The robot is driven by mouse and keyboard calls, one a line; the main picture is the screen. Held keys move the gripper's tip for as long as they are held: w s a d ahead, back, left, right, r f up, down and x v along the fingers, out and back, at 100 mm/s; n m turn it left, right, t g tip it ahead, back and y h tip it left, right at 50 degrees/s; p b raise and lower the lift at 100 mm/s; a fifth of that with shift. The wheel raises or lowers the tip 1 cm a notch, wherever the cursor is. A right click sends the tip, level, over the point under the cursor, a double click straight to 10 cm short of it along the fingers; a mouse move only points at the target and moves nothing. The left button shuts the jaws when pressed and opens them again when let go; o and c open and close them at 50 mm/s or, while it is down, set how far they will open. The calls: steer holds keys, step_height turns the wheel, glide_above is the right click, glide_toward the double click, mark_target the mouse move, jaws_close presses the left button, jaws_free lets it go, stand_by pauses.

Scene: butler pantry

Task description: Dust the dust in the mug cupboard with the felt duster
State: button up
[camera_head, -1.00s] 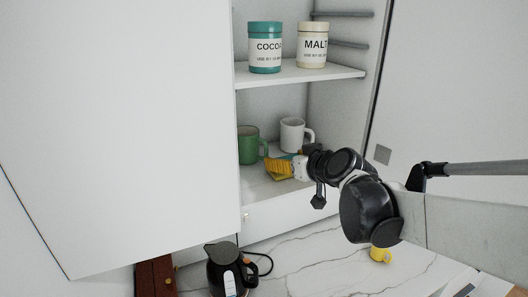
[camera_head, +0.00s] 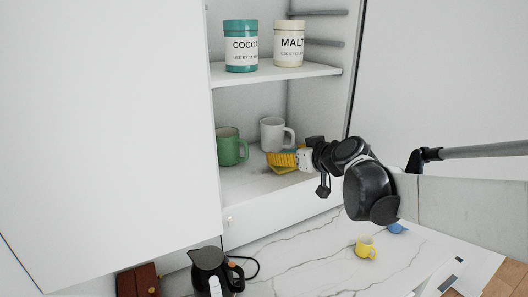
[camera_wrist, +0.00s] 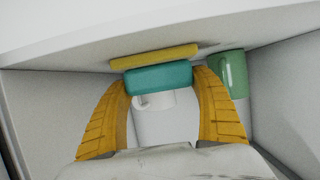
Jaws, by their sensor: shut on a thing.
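My gripper (camera_head: 283,160) is inside the lower part of the open mug cupboard (camera_head: 245,187), in front of the white mug (camera_head: 272,134) and right of the green mug (camera_head: 229,150). In the wrist view its yellow fingers (camera_wrist: 165,95) are shut on the felt duster (camera_wrist: 158,77), a teal block with a yellow pad (camera_wrist: 155,57). The pad is at the cupboard floor; exact contact is hard to tell. A faint grey smudge of dust (camera_wrist: 208,44) shows beside the pad. Any dust under the duster is hidden.
A cocoa jar (camera_head: 241,47) and a malt jar (camera_head: 289,44) stand on the shelf (camera_head: 270,77) above. A large white door (camera_head: 110,130) is left. A black kettle (camera_head: 209,272) and yellow mug (camera_head: 366,247) stand on the marble counter (camera_head: 300,250).

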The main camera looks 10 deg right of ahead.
mark_target(276, 167)
steer(key=shift+s+a+f, duration=0.1)
steer(key=shift+s+a, duration=0.2)
steer(key=shift+a, duration=0.3)
steer(key=shift+s+a+f, duration=0.1)
steer(key=shift+s+a, duration=0.15)
steer(key=shift+a, duration=0.4)
steer(key=shift+s+a+f, duration=0.1)
steer(key=shift+s+a, duration=0.2)
steer(key=shift+a, duration=0.3)
steer(key=shift+c, duration=0.9)
steer(key=shift+s+a+r, duration=0.1)
steer(key=shift+s+a, duration=0.2)
steer(key=shift+a, duration=0.9)
steer(key=shift+s+a+r, duration=0.1)
steer(key=shift+s+a, duration=0.25)
steer(key=shift+a, duration=0.85)
steer(key=shift+s+a, duration=0.3)
steer(key=shift+a, duration=0.9)
steer(key=shift+r, duration=0.1)
steer(key=shift+r+p, duration=2.4)
steer(key=shift+r, duration=0.55)
steer(key=shift+r, duration=0.1)
step_height(276, 167, up, 3)
steer(key=shift+f+p, duration=0.1)
steer(key=shift+p, duration=0.95)
